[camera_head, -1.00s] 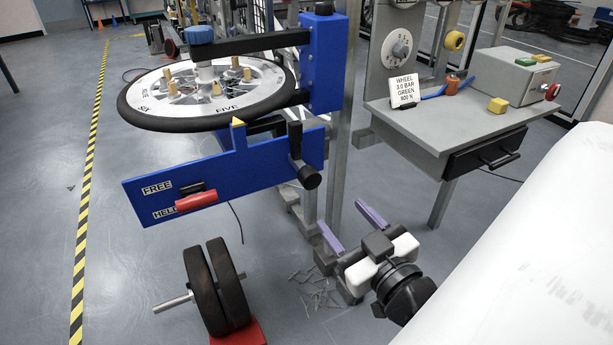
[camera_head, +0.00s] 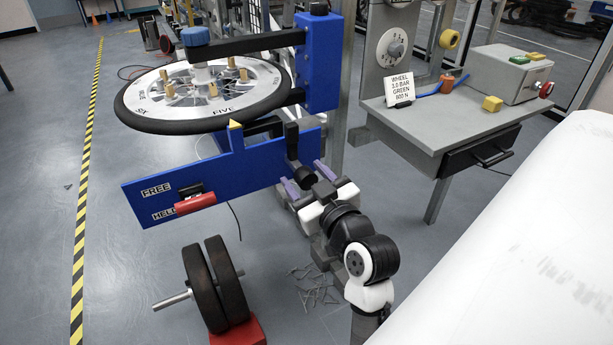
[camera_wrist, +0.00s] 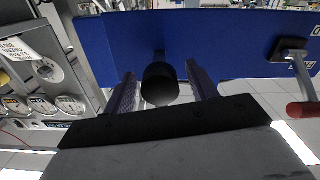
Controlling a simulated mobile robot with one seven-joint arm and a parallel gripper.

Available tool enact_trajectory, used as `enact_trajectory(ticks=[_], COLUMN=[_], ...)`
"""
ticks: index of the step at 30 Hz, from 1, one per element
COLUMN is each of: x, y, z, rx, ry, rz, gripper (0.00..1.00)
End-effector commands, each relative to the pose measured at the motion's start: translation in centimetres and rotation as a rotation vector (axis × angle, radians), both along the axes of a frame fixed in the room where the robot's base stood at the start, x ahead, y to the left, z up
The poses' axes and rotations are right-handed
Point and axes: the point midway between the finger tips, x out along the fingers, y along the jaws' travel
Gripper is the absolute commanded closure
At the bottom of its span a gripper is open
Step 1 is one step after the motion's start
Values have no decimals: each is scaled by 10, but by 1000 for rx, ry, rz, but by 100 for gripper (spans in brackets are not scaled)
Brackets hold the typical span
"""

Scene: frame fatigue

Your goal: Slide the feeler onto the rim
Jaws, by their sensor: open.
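The wheel (camera_head: 150,119), with a black tyre rim, lies flat on the blue stand in the head view. A small yellow tip (camera_head: 236,125) sits just under the near rim; I cannot tell whether it touches. A black knob (camera_head: 304,175) sticks out from the stand's front below the wheel; it seems to belong to the feeler slide. My gripper (camera_head: 307,181) is open, its purple fingers on either side of the knob. In the wrist view the knob (camera_wrist: 160,86) lies between the fingers, with gaps visible at both sides.
A red handle (camera_head: 195,204) on the blue panel (camera_head: 150,199) stands between FREE and HELD, nearer HELD. A grey bench (camera_head: 430,130) with a drawer, card and buttons is at right.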

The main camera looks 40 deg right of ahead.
Motion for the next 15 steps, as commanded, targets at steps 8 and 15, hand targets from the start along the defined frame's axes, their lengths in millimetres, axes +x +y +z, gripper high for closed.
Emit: enact_trajectory(ticks=[8,15], x=[0,0], y=[0,0], z=[0,0], rx=[0,0], ry=[0,0], rz=[0,0], gripper=[62,94])
